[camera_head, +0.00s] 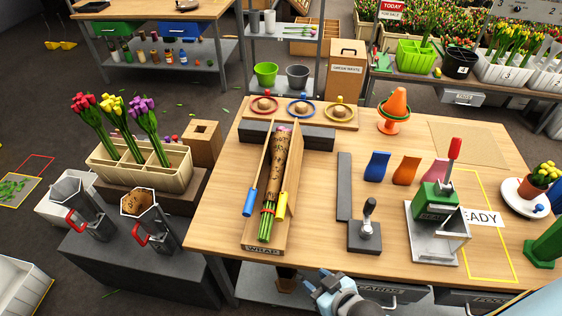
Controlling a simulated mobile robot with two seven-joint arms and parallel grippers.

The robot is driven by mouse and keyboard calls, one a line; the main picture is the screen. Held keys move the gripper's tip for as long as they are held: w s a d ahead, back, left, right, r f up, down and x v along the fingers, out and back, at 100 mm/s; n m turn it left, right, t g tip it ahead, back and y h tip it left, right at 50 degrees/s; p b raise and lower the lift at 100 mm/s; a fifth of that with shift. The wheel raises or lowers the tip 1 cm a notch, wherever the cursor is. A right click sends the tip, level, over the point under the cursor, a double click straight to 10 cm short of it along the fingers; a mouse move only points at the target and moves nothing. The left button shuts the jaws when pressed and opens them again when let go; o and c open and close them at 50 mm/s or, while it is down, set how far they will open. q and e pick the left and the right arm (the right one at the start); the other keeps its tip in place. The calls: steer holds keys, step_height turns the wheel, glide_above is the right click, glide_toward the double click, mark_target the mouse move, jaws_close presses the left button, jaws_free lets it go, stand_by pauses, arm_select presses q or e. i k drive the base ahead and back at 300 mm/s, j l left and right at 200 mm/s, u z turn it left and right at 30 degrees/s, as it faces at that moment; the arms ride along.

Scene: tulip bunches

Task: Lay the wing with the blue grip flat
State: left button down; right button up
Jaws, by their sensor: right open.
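The wrap stand (262,250), a wooden board marked WRAP, lies on the table left of centre. Its left wing, the one with the blue grip (249,203), stands up along the left side of a paper-wrapped bunch (279,165). The other wing (294,150), with a yellow grip (282,205), stands up on the right side. The bunch lies between them, with a red band near its green stems. My right gripper (322,284) is open and empty at the table's front edge, below and right of the stand, apart from it. My left gripper is out of view.
A lever tool (368,235) and a green press with a red handle (437,205) stand right of the stand. Rings on pegs (300,106) are behind it. A tulip crate (140,170) is at left. Bare tabletop lies on both sides of the stand.

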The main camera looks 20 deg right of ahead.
mark_target(252, 192)
steer(key=k+l, duration=0.1)
steer(key=l, duration=0.4)
steer(key=k+l, duration=0.1)
steer(key=l, duration=0.35)
steer(key=k, duration=0.7)
